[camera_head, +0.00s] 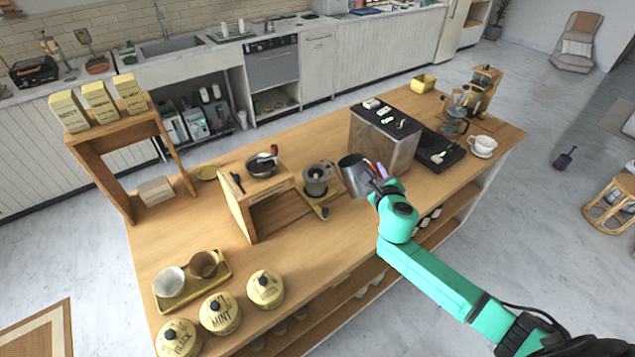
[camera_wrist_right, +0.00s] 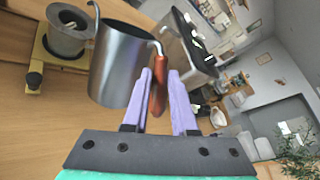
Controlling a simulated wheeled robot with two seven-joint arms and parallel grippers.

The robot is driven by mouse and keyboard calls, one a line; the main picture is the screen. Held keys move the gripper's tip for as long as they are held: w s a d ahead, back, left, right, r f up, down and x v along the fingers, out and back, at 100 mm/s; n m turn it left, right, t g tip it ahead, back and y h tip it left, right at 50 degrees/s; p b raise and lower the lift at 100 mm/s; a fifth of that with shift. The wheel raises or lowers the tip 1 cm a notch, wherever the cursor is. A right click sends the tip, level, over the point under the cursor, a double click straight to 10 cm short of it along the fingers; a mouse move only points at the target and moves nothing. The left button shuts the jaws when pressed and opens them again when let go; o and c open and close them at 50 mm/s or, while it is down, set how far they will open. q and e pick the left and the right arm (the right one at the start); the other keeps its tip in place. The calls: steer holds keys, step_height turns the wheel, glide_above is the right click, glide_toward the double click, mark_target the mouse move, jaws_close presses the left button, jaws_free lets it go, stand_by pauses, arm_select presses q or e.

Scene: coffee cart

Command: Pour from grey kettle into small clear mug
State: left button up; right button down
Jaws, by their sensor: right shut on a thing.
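The grey kettle (camera_head: 354,174) is a metal vessel, tilted, above the cart's wooden counter. My right gripper (camera_head: 381,186) is at its right side. In the right wrist view the kettle (camera_wrist_right: 118,65) fills the upper left, and its orange-brown handle (camera_wrist_right: 158,88) lies between the two purple fingers of my right gripper (camera_wrist_right: 161,82), which is shut on it. A grey cup-like vessel (camera_head: 316,180) stands on a yellow base just left of the kettle, also in the wrist view (camera_wrist_right: 68,40). I cannot make out a small clear mug with certainty. My left gripper is not in view.
A wooden stand (camera_head: 262,205) with a dark pan is left of the grey vessel. A metal machine (camera_head: 385,140) stands behind the kettle. Glass carafes (camera_head: 455,110) and a white cup (camera_head: 482,146) are at right. Yellow canisters (camera_head: 220,315) and a cup tray (camera_head: 220,285) are front left.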

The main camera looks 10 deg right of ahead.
steer(key=shift+w+a+r, duration=0.1)
steer(key=shift+w+r, duration=0.05)
steer(key=shift+r, duration=0.3)
steer(key=shift+r, duration=0.1)
steer(key=shift+w+a+r+n+g, duration=0.2)
steer(key=shift+r+n+g, duration=0.1)
steer(key=shift+r+n, duration=0.15)
stand_by(1.9)
steer(key=shift+s+d+f+m+b, duration=0.25)
steer(key=shift+f+b, duration=0.3)
steer(key=shift+b, duration=0.45)
steer(key=shift+s+d+f+m+b, duration=0.1)
steer(key=shift+f+m+b, duration=0.1)
steer(key=shift+f+b, duration=0.55)
steer(key=shift+r, duration=0.3)
steer(key=shift+r, duration=0.1)
